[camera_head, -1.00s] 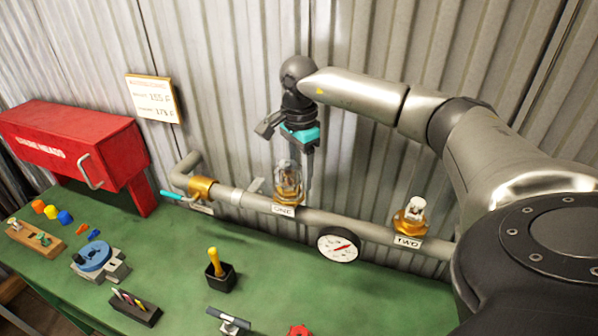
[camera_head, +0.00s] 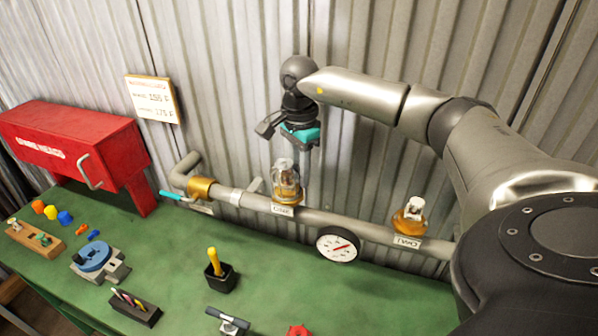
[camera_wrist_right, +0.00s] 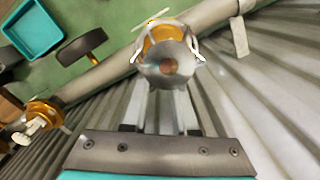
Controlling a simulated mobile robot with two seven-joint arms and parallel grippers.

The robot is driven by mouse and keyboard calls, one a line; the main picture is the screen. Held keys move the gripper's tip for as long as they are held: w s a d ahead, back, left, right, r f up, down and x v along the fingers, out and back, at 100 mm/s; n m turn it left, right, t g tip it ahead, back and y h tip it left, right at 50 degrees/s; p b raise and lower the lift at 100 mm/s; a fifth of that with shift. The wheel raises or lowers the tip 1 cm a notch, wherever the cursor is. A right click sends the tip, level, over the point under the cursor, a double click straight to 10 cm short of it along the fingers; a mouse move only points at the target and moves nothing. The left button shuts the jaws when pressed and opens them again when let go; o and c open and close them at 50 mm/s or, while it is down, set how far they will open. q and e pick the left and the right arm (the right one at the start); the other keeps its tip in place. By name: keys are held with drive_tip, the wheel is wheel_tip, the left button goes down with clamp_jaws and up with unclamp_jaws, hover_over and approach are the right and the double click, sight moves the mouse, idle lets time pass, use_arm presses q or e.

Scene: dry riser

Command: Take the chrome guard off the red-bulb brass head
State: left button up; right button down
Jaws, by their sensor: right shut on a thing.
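The chrome guard (camera_head: 286,180) is a cage around the brass head at the label marked ONE on the grey pipe. In the right wrist view the guard (camera_wrist_right: 168,66) shows from above as a round silver plate with wire sides, with a reddish-brown centre. The brass head (camera_wrist_right: 160,36) shows partly behind it. The bulb's colour is not clear, as the cage hides it. My right gripper (camera_head: 300,165) comes down from above and is shut on the guard, its fingers (camera_wrist_right: 167,100) reaching the plate's edge. The guard is still around the head. My left gripper is not in view.
A second brass head (camera_head: 410,218), marked TWO, stands to the right on the pipe (camera_head: 370,232), with a gauge (camera_head: 337,245) between. The corrugated wall (camera_head: 230,90) is close behind. A red cabinet (camera_head: 75,150) stands left. Tools and holders sit on the green bench (camera_head: 170,240).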

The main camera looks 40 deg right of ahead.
drive_tip(key=shift+w+a, duration=0.15)
drive_tip(key=shift+a, duration=0.15)
drive_tip(key=shift+r+p, duration=0.45)
drive_tip(key=shift+r, duration=0.1)
drive_tip(key=shift+w+r+p, duration=0.1)
drive_tip(key=shift+r+p, duration=0.3)
drive_tip(key=shift+r, duration=0.2)
drive_tip(key=shift+d+r+p, duration=0.1)
drive_tip(key=shift+r+p, duration=0.15)
drive_tip(key=shift+p, duration=0.05)
drive_tip(key=shift+r+p, duration=0.6)
drive_tip(key=shift+r, duration=0.15)
drive_tip(key=shift+r+p, duration=1.7)
drive_tip(key=shift+r, duration=0.45)
